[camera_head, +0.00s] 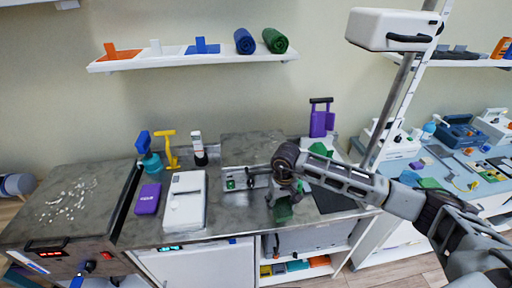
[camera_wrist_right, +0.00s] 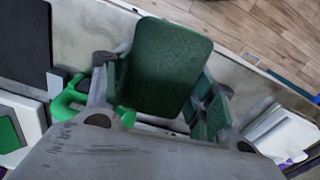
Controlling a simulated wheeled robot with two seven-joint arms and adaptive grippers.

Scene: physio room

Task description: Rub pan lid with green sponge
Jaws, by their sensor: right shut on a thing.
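My right gripper (camera_head: 284,198) comes in from the right and hangs low over the front of the grey counter. It is shut on the green sponge (camera_head: 283,212), a dark green block below the fingers. In the right wrist view the sponge (camera_wrist_right: 172,62) shows as a rounded green slab between the two fingers (camera_wrist_right: 160,80). I cannot make out a pan lid for certain in either view. I cannot tell whether the sponge touches the surface under it. My left gripper is not in view.
A white device (camera_head: 185,203), a purple box (camera_head: 148,198) and a yellow clamp-like item (camera_head: 170,150) stand left on the counter. A purple stand (camera_head: 321,120) is behind my gripper. A wall shelf (camera_head: 190,61) hangs above.

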